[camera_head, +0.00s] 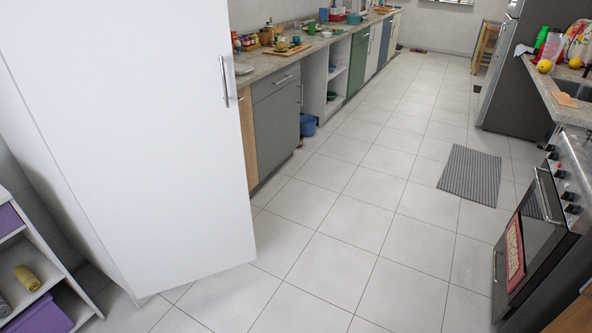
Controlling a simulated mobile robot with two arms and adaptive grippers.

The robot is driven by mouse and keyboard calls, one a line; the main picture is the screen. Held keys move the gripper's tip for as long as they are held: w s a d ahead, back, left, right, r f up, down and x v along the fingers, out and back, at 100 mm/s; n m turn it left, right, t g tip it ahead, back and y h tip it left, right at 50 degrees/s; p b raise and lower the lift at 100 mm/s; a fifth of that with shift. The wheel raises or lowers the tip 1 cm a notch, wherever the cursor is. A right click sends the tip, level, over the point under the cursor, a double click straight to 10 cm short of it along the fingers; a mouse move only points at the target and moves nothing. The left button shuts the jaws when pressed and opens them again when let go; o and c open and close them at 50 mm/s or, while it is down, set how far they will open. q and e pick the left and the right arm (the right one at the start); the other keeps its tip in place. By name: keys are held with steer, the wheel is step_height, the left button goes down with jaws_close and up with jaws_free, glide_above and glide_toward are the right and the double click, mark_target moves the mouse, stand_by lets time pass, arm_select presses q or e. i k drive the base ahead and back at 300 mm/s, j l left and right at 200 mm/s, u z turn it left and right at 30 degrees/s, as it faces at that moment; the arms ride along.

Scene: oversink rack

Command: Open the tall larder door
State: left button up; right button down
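A tall white larder stands close on the left, its top cut off by the frame. Its larder door (140,130) is a plain white panel that looks shut, with no gap visible. A slim upright metal handle (224,82) sits near the door's right edge. Nothing touches the handle. Neither of my grippers is in view.
Right of the larder runs a counter (262,68) with cluttered top and low cabinets. A white shelf unit (75,300) stands at lower left. An oven (535,225) and a fridge (515,75) stand right. The tiled floor (350,230) is clear, with a grey mat (470,175).

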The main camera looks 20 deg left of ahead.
mark_target(135, 102)
steer(key=i+z, duration=0.4)
steer(key=i, duration=0.7)
steer(key=i+u, duration=0.35)
steer(key=i+l+u, duration=0.15)
steer(key=i+u, duration=0.2)
steer(key=i+l+u, duration=0.15)
steer(key=i+u, duration=0.3)
steer(key=u, duration=0.3)
steer(key=i+l+u, duration=0.1)
steer(key=u, duration=0.3)
steer(key=i+l+u, duration=0.1)
steer(key=u, duration=0.35)
steer(key=i+l+u, duration=0.2)
steer(key=u, duration=0.25)
steer(key=l+u, duration=0.2)
steer(key=u, duration=0.25)
steer(key=i+l+u, duration=0.1)
steer(key=u, duration=0.3)
steer(key=l, duration=0.1)
